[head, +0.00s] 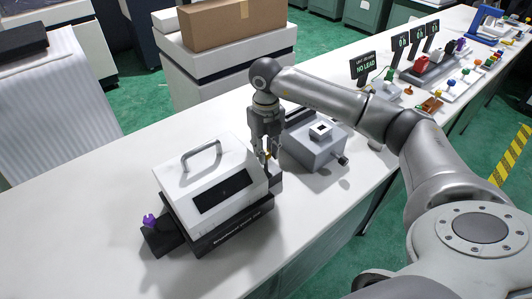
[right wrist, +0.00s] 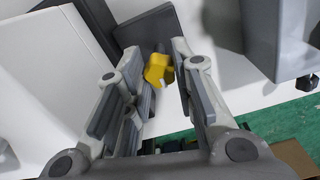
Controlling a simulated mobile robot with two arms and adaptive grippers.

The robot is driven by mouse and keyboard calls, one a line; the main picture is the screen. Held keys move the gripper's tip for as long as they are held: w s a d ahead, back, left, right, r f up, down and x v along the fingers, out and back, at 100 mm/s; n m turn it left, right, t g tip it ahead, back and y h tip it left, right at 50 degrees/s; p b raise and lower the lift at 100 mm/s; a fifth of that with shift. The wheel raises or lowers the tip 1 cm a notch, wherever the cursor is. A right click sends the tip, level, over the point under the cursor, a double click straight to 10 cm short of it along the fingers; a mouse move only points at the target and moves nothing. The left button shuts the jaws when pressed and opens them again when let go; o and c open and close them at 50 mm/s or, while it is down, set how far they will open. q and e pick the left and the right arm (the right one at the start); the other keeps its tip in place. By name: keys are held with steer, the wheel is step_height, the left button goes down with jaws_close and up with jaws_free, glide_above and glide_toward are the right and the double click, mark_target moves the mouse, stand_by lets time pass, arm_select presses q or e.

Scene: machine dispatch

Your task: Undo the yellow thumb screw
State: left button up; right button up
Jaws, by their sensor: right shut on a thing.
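The yellow thumb screw (right wrist: 158,70) shows in the right wrist view between my right gripper's fingers. In the head view the fingers and the machine's side largely hide it. My right gripper (head: 268,151) points down at the right side of the white machine (head: 176,184), which has a grey handle on its lid and a dark front window. The screw's seat cannot be made out. My left gripper is not in view.
A purple knob (head: 150,220) sits at the machine's left end. A grey device (head: 314,148) stands close to the right of my gripper. A NO LEAD sign (head: 364,68) and trays of small parts lie farther along the bench. The bench's left part is clear.

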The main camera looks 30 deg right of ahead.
steer(key=n+b, duration=0.2)
steer(key=n, duration=0.2)
steer(key=shift+w+n, duration=0.1)
steer(key=shift+n, duration=0.2)
steer(key=n+b, duration=0.1)
steer(key=n, duration=0.2)
steer(key=shift+n+b, duration=0.35)
steer(key=shift+n, duration=0.05)
steer(key=n+b, duration=0.1)
steer(key=n, duration=0.3)
steer(key=shift+r+b, duration=0.1)
steer(key=shift+b, duration=0.2)
steer(key=n+b, duration=0.1)
steer(key=n, duration=0.3)
steer(key=n+b, duration=0.1)
steer(key=n, duration=0.3)
steer(key=shift+n, duration=0.3)
steer(key=n+b, duration=0.1)
steer(key=n, duration=0.2)
steer(key=shift+n, duration=0.3)
steer(key=n, duration=0.4)
steer(key=shift+b, duration=0.35)
steer(key=shift+n, duration=2.1)
